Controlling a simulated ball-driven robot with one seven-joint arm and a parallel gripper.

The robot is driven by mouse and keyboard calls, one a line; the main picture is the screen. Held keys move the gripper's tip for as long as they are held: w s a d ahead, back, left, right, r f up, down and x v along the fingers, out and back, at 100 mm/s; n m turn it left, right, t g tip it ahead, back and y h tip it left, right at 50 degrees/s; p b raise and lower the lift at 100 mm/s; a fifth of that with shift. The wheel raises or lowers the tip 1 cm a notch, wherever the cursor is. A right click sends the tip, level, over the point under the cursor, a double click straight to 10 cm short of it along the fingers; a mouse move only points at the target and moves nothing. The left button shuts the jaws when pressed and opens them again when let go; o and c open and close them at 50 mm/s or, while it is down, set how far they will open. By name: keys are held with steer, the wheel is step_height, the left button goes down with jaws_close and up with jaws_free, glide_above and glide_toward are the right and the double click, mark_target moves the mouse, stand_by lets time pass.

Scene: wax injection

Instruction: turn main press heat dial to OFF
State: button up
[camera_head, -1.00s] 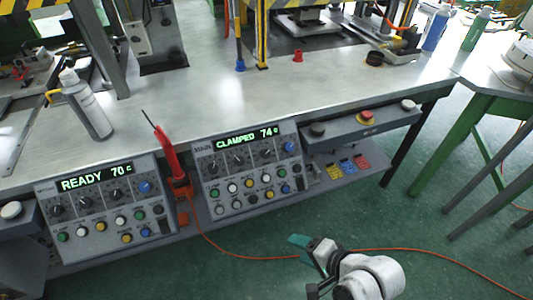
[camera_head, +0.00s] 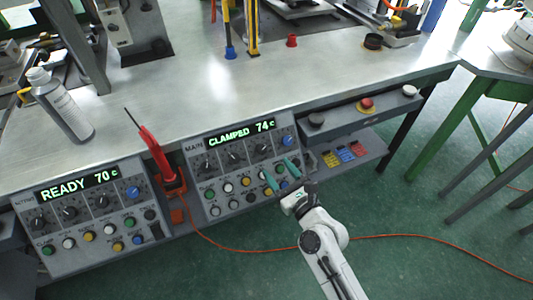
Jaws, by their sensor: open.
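The main press control panel (camera_head: 243,167) is the right of two grey panels on the bench front. Its green display (camera_head: 240,133) reads CLAMPED 74 c. Below the display is a row of dark dials, with a left dial (camera_head: 210,168), a middle dial (camera_head: 235,158) and a right dial (camera_head: 261,149), then a blue knob (camera_head: 287,141). The dial labels are too small to read, so I cannot tell which is the heat dial. My gripper (camera_head: 281,175) is open and empty, its teal fingers over the panel's lower right, below the dials, covering some buttons. Contact cannot be told.
A second panel (camera_head: 92,217) reading READY 70 c is at left. A red-handled tool (camera_head: 157,155) stands between the panels. A shelf with coloured tags (camera_head: 346,153) and a red button (camera_head: 366,104) are at right. An orange cable (camera_head: 400,235) crosses the open floor.

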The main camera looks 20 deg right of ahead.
mark_target(263, 151)
steer(key=w, duration=0.4)
steer(key=w+a, duration=0.1)
steer(key=w, duration=0.1)
steer(key=shift+w, duration=0.35)
steer(key=shift+c, duration=0.2)
steer(key=c, duration=1)
steer(key=shift+d+f, duration=0.1)
steer(key=shift+b, duration=0.35)
